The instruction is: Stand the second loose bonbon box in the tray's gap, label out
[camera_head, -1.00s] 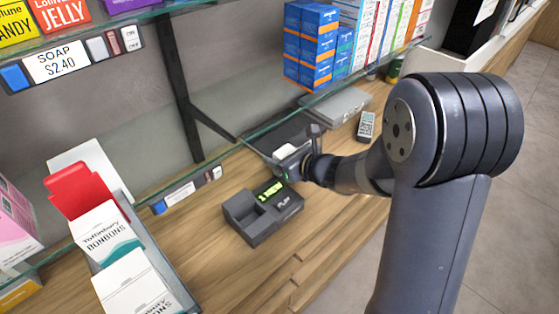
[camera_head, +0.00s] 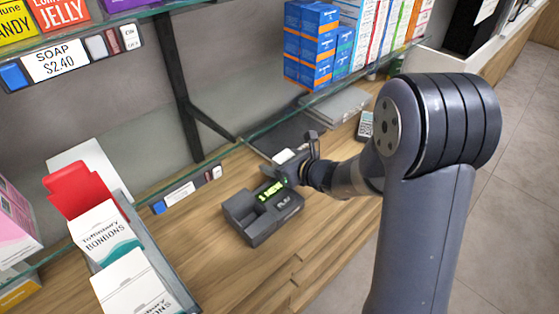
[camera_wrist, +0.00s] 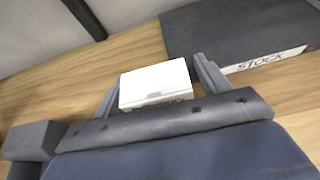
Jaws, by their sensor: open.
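In the head view a grey tray (camera_head: 158,252) stands at the lower left. It holds white bonbon boxes (camera_head: 103,232) with their labels showing, and a red piece (camera_head: 78,187) stands behind them. My gripper (camera_head: 288,160) is over the wooden counter behind the card terminal. In the wrist view my gripper (camera_wrist: 156,74) is open, its fingers on either side of a small white box (camera_wrist: 157,84). This white box also shows in the head view (camera_head: 284,155). No label can be read on it, and I cannot tell whether the fingers touch it.
A dark grey card terminal (camera_head: 262,212) stands just in front of my gripper. A dark box marked "STOCK" (camera_wrist: 240,25) lies close to the right finger. A glass shelf (camera_head: 240,150) with a price strip runs above the counter. Bare counter lies right of the tray.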

